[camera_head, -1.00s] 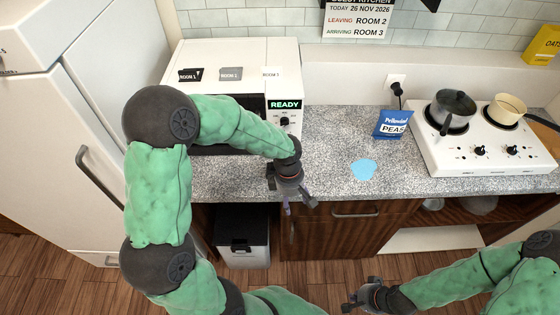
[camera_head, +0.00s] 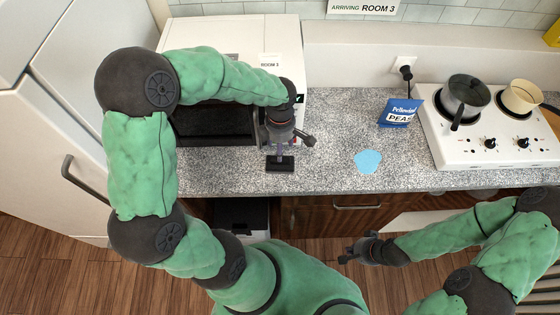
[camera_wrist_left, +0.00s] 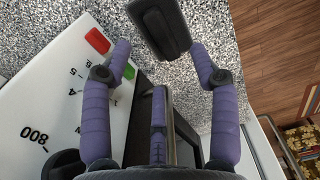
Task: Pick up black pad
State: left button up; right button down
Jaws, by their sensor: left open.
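The black pad (camera_head: 280,164) lies on the speckled counter in front of the white microwave. In the left wrist view the pad (camera_wrist_left: 160,28) shows at the top, between and just beyond my open purple fingertips. My left gripper (camera_head: 280,150) is open right above the pad in the head view; whether a finger touches it I cannot tell. My right gripper (camera_head: 348,254) hangs low over the floor, in front of the cabinet, away from the pad. Its fingers are too small and dark to tell whether they are open.
The microwave (camera_head: 235,45) stands right behind my left gripper. A light blue flat patch (camera_head: 367,161) lies on the counter (camera_head: 325,160) to the right. Farther right are a blue peas packet (camera_head: 400,112) and a white hob (camera_head: 450,155) with two pots. The counter's front edge is close.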

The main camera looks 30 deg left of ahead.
pick_arm(q)
jog(key=shift+w+f+b, duration=0.1)
jog(key=shift+f+b, duration=0.3)
jog(key=shift+f, duration=3.2)
grip_shut()
